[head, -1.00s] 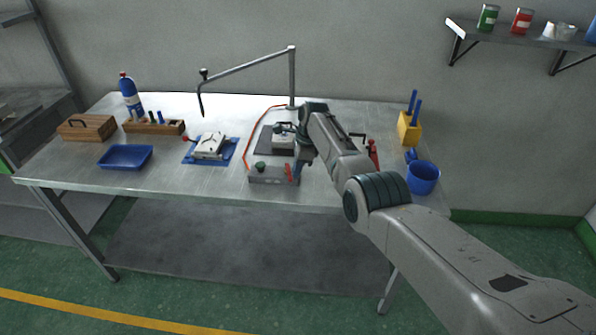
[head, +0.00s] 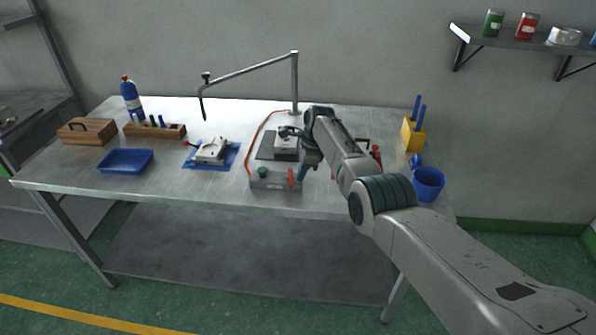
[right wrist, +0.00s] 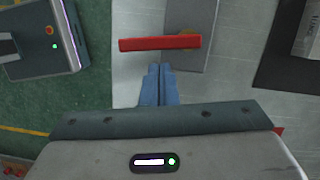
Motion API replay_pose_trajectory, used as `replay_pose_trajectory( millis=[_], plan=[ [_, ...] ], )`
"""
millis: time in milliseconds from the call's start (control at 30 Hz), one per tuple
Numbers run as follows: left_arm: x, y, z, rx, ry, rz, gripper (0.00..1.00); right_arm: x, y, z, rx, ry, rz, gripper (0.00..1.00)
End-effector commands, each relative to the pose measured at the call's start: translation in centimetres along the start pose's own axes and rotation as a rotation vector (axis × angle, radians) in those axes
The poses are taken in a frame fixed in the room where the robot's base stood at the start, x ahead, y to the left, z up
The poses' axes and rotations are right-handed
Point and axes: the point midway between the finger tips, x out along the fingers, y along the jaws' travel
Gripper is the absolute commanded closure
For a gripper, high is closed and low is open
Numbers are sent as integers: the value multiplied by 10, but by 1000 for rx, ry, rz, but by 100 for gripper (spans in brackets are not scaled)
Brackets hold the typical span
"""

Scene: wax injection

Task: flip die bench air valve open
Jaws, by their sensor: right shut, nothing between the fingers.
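The air valve's red lever (head: 290,178) is at the right end of a grey box (head: 268,182) with a dark green knob, near the table's front edge. In the right wrist view the lever (right wrist: 160,43) lies as a straight red bar across the picture over a grey surface. My right gripper (head: 303,172) is just right of the lever. Its blue fingers (right wrist: 158,68) are shut and empty, with their tips just short of the bar; a small gap seems to show. The lever's pivot is not clear. My left gripper is not in view.
Behind the box is a dark mat (head: 265,148) with a metal block (head: 286,146). A red hose (head: 250,142) curves along the left. A blue mat (head: 228,162) with a light die lies farther left. A blue cup (head: 428,182) stands right of my arm.

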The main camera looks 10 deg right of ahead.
Motion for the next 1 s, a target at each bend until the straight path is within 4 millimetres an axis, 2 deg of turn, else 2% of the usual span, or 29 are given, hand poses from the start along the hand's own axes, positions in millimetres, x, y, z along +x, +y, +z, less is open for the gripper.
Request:
replay_pose_trajectory(
  millis=[33, 133, 600, 767, 1000],
  plan=[
    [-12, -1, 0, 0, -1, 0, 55, -6, 1, -8, 3, 1, 2, 100],
    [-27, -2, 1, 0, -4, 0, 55, -10, 3, -30, 4, 3, 6, 100],
    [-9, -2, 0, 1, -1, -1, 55, -89, 3, -28, -1, 1, 2, 100],
    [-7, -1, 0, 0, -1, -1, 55, -101, 3, -28, -1, 1, 3, 100],
    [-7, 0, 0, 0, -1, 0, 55, -104, 3, -27, -1, 1, 4, 100]
  ],
)
